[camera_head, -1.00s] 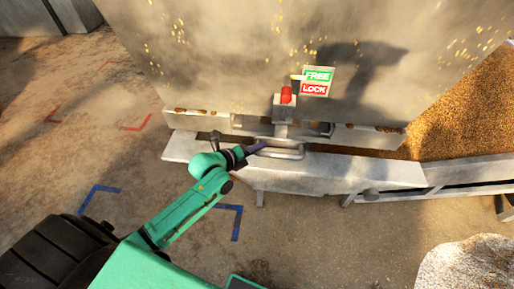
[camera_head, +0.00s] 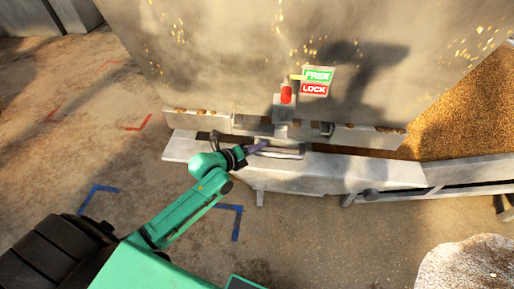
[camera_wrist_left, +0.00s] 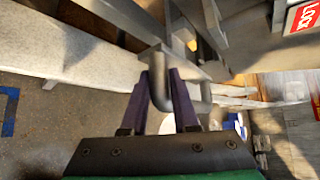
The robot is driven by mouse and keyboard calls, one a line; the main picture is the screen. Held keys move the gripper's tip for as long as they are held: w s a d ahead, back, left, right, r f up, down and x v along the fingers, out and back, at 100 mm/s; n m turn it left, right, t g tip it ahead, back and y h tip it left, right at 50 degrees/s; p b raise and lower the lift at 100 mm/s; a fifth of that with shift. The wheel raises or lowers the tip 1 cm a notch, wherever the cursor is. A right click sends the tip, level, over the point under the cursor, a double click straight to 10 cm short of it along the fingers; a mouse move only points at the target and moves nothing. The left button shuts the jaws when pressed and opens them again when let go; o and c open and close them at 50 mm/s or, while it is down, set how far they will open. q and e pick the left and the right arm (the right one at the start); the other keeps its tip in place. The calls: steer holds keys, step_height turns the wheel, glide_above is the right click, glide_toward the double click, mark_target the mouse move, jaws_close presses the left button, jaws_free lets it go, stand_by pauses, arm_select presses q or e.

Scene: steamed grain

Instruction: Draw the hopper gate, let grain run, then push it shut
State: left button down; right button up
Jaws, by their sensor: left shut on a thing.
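My left gripper (camera_head: 258,147) has purple fingers and is shut on the grey bar handle (camera_head: 283,154) at the front of the hopper gate. In the left wrist view the left gripper (camera_wrist_left: 163,78) has the bent handle (camera_wrist_left: 181,98) between its fingers. The grey hopper (camera_head: 220,70) stands behind, its wall flecked with grain. A red-topped latch (camera_head: 286,93) sits above the handle, with its yellow pointer beside the green FREE sign (camera_head: 317,75). Below that is the red LOCK sign (camera_head: 314,89). How far the gate is drawn is hard to tell. My right gripper is out of view.
A pale metal ledge (camera_head: 345,172) runs under the hopper. Heaped grain (camera_head: 460,115) lies to the right. A pale mound (camera_head: 470,265) is at bottom right. Blue floor marks (camera_head: 238,222) and red ones (camera_head: 140,123) lie on open floor at the left.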

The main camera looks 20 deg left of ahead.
arm_select(q)
steer(key=shift+s, duration=0.1)
steer(key=shift+s+d+f+p, duration=0.1)
steer(key=shift+s+f+p, duration=0.05)
steer(key=shift+s+p, duration=0.2)
steer(key=s+d+p, duration=0.2)
steer(key=s+p, duration=0.2)
steer(key=s, duration=0.4)
steer(key=shift+s+f, duration=0.15)
steer(key=shift+f, duration=0.1)
stand_by(0.9)
steer(key=shift+r, duration=0.3)
stand_by(5.3)
